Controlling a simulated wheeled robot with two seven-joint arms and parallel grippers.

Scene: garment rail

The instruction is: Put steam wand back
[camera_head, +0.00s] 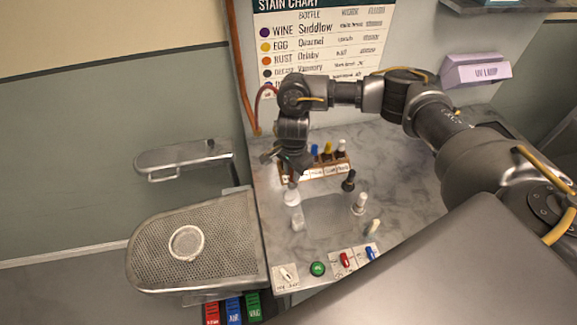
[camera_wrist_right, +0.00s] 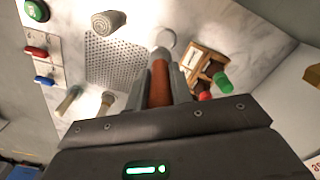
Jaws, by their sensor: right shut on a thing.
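My right gripper (camera_head: 288,165) is over the left part of the marble counter, pointing down. In the right wrist view its fingers (camera_wrist_right: 161,86) are shut on a reddish-brown handle with a pale tip, apparently the steam wand (camera_wrist_right: 160,82). The tip points away from the gripper, close to a pale round ring (camera_wrist_right: 166,40) on the counter; I cannot tell whether they touch. In the head view a white round piece (camera_head: 292,196) stands just below the gripper, and the gripper mostly hides the handle. My left gripper is not in view.
A wooden rack (camera_head: 327,170) of capped bottles stands behind the gripper. Small upright items, one dark (camera_head: 349,181) and one white (camera_head: 360,203), stand to the right. A button panel (camera_head: 331,262) lies along the front edge. A mesh board (camera_head: 196,240) is left of the counter.

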